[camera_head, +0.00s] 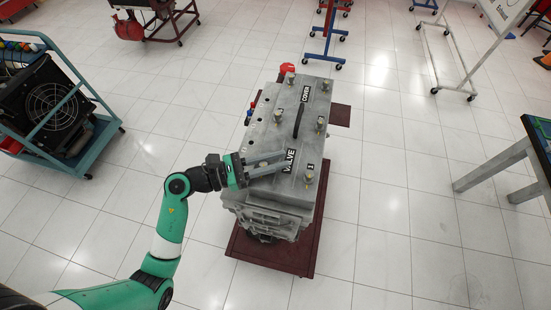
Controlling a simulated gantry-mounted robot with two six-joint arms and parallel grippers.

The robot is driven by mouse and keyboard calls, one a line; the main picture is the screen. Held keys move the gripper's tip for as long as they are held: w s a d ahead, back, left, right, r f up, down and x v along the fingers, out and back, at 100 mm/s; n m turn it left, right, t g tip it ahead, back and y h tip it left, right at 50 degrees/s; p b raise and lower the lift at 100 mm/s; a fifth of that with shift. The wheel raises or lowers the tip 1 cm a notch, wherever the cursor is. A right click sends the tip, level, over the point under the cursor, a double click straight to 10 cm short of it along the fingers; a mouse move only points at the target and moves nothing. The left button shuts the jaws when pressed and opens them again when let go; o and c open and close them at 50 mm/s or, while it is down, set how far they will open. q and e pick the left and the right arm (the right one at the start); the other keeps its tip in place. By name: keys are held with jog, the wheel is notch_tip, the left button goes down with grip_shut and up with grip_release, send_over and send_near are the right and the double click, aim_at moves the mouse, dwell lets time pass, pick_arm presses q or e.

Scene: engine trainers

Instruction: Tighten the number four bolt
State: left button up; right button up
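The grey engine (268,215) stands on a dark red base in the middle of the view. Its valve cover (262,135) has a black handle and VALVE and COVER labels. Several brass-coloured bolts stand along the cover's edges: a front right bolt (309,176) near a 1 mark, a middle right bolt (320,123), a middle left bolt (277,117), and back bolts (290,78) (325,86). Other number marks are too small to read. My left gripper (285,160) is over the cover's front left, fingers parallel and apart, nothing visible between them. My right gripper is out of view.
A red part (286,69) is at the engine's back left. A teal cart (88,150) with a fan unit stands at the left. A table (500,160) is at the right, and a white wheeled frame (445,60) behind it.

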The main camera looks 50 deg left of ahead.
pick_arm(q)
grip_shut()
jog(key=shift+s+d+f+m+g+h+b, duration=0.1)
jog(key=shift+m+g+h+b, duration=0.3)
jog(key=shift+m+h+b, duration=0.2)
jog(key=shift+d+f+m+g+h+b, duration=0.1)
jog(key=shift+m+g+h+b, duration=0.35)
jog(key=shift+h, duration=0.25)
jog(key=g+h+b, duration=0.1)
jog(key=m+h+b, duration=0.1)
jog(key=m+g+h+b, duration=0.1)
jog(key=shift+s+d+m+g, duration=0.25)
jog(key=shift+g, duration=0.1)
jog(key=shift+s+d+r+m+g+h+b, duration=0.15)
jog(key=shift+m+g+h+b, duration=0.25)
jog(key=shift+g+b, duration=0.2)
jog(key=shift+s+m+g+h+b, duration=0.1)
jog(key=shift+m+g+h+b, duration=0.25)
jog(key=shift+g+b, duration=0.2)
jog(key=o, duration=0.8)
grip_release()
